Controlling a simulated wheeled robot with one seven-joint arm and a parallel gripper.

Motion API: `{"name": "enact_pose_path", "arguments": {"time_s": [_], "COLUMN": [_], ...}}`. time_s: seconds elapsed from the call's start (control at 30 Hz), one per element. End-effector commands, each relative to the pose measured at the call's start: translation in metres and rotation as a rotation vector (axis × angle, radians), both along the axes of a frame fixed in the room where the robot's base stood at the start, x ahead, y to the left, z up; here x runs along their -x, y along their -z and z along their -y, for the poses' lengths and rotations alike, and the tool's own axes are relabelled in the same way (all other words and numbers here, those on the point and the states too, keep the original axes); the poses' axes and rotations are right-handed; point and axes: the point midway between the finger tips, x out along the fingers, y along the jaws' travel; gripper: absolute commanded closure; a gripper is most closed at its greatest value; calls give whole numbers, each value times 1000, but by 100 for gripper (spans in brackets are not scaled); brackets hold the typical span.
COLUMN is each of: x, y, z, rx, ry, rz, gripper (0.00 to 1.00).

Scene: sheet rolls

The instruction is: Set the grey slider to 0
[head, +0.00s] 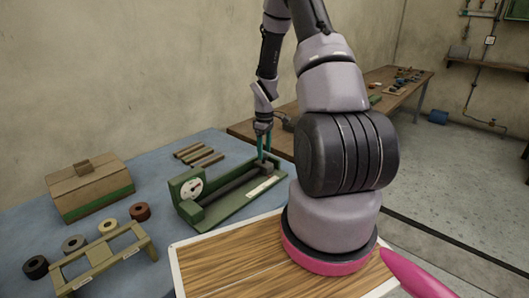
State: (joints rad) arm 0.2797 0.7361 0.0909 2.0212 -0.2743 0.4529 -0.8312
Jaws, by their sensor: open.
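A green sheet-roll device (215,214) stands on the blue table, with a white dial on its left end plate and a dark roller along its length. The grey slider (267,168) appears as a small dark grey block near the device's right end. A white scale label (262,187) lies on the front of the base; its numbers are too small to read. My gripper (264,156) points down with teal fingers open just above or around the grey block. I cannot tell whether the fingers touch it.
A cardboard-coloured box (88,187) with a green band stands at the left. Several rolls (73,243) lie near a tan rack (104,262). Several brown bars (199,155) lie behind the device. A wooden board (220,262) is in front. Another bench (385,75) stands behind.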

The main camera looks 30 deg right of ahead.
Motion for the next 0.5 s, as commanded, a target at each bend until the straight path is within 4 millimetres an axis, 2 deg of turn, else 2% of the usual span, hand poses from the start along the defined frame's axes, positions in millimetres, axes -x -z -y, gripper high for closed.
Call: {"name": "enact_pose_path", "arguments": {"time_s": [0.13, 0.4, 0.47, 0.5], "x": [0, 0, 0, 0], "y": [9, 9, 9, 9], "z": [0, 0, 0, 0], "rx": [0, 1, 1, 1], "ry": [0, 1, 1, 1], "rz": [0, 1, 1, 1], "gripper": [29, 29, 52, 67]}}
